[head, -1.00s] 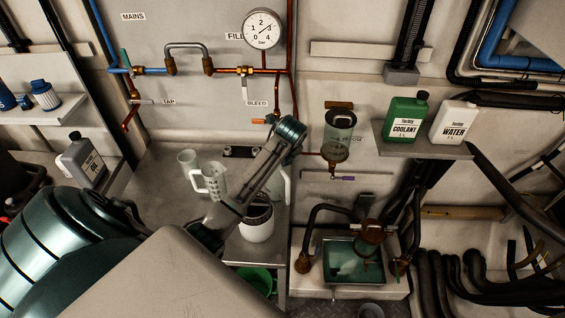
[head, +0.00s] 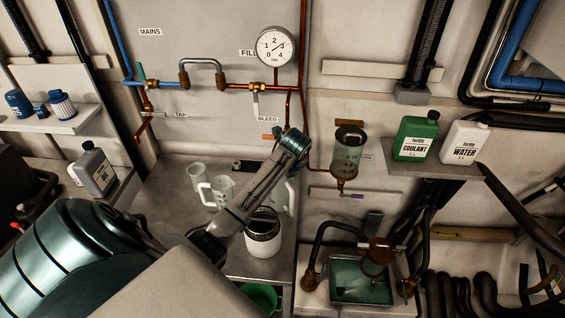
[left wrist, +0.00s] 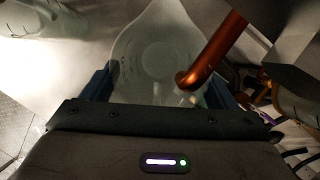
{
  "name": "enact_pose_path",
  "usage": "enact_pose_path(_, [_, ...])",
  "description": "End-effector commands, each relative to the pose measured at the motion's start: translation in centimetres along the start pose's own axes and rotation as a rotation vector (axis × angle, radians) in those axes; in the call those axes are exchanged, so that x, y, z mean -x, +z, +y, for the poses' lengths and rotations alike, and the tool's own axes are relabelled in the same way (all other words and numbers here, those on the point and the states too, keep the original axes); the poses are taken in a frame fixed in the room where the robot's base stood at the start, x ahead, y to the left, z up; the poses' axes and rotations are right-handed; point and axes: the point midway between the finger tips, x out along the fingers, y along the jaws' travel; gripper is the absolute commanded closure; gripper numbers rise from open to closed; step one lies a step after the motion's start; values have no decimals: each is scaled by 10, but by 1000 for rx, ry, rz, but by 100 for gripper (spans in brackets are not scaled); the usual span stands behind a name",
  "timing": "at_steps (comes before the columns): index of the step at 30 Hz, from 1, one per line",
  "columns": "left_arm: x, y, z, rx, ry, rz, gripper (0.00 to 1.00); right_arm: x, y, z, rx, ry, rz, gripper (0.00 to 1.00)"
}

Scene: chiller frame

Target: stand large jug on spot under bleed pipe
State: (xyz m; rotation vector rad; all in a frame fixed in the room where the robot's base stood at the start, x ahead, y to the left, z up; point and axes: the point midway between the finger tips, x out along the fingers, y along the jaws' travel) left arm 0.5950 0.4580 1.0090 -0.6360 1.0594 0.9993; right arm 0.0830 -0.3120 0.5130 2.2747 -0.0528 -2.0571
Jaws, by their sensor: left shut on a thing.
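The large jug (left wrist: 150,40) is pale and translucent. In the left wrist view it lies between the two fingers of my left gripper (left wrist: 160,90), which is shut on it. In the head view only part of the jug (head: 291,190) shows, behind my left forearm, and my fingers are hidden. The copper bleed pipe (left wrist: 218,45) crosses over the jug's right side in the wrist view, its bent end above the jug. In the head view the BLEED label (head: 267,119) hangs near this pipe. The spot under it is hidden. I cannot tell whether the jug touches the bench.
A white tub with a dark rim (head: 262,240) stands in front. A glass filter bowl (head: 347,155) hangs on the wall at right.

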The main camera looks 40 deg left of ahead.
Motion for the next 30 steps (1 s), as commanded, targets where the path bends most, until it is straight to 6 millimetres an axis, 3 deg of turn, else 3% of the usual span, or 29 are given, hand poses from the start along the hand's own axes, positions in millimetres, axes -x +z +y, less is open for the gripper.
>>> enact_pose_path(8, [-5,-2,0,0,0,0,57,0,0,-2,-1,-2,0,64])
enact_pose_path(9, [-5,-2,0,0,0,0,14,0,0,-2,-1,-3,0,64])
enact_pose_path(11, [-5,-2,0,0,0,0,2,0,0,-3,-1,-3,0,64])
enact_pose_path(22, [4,-2,-1,1,-2,-1,0,-5,1,-4,-1,-3,0,64])
enact_pose_path(30, [56,-3,-2,1,-6,-3,0,-25,3,-5,-1,-3,-1,64])
